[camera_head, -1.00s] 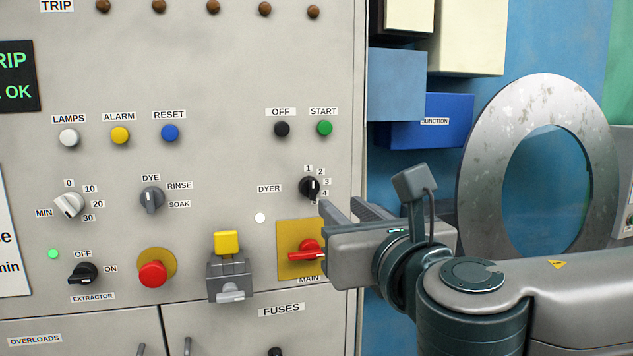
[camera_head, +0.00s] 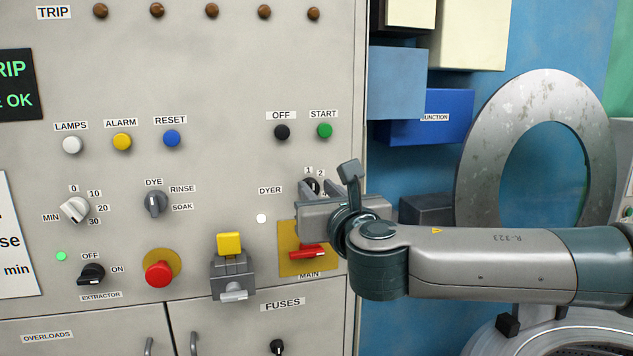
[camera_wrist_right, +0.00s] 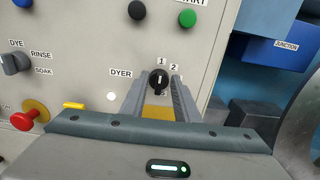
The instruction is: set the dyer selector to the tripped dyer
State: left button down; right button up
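The dyer selector is a black rotary knob (camera_head: 312,184) on the grey panel, mostly hidden by my right gripper in the head view. In the wrist view the knob (camera_wrist_right: 158,78) has an upright white mark, below the labels 1 and 2. My right gripper (camera_wrist_right: 158,84) is open, its two fingers on either side of the knob; contact cannot be told. It also shows in the head view (camera_head: 311,191). Several brown trip lamps (camera_head: 212,10) line the panel top; none looks lit. The dark display (camera_head: 16,84) is cut off, showing "RIP" and "OK". My left gripper is out of view.
Below the selector are a red main switch (camera_head: 308,252) on a yellow plate and a grey lever with a yellow block (camera_head: 229,243). Off (camera_head: 282,132) and start (camera_head: 325,130) buttons sit above. A red mushroom button (camera_head: 158,273) is lower left. A large metal ring (camera_head: 480,150) stands right.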

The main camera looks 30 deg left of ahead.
jog(key=shift+w+a, duration=0.5)
jog(key=shift+a, duration=0.05)
grip_shut()
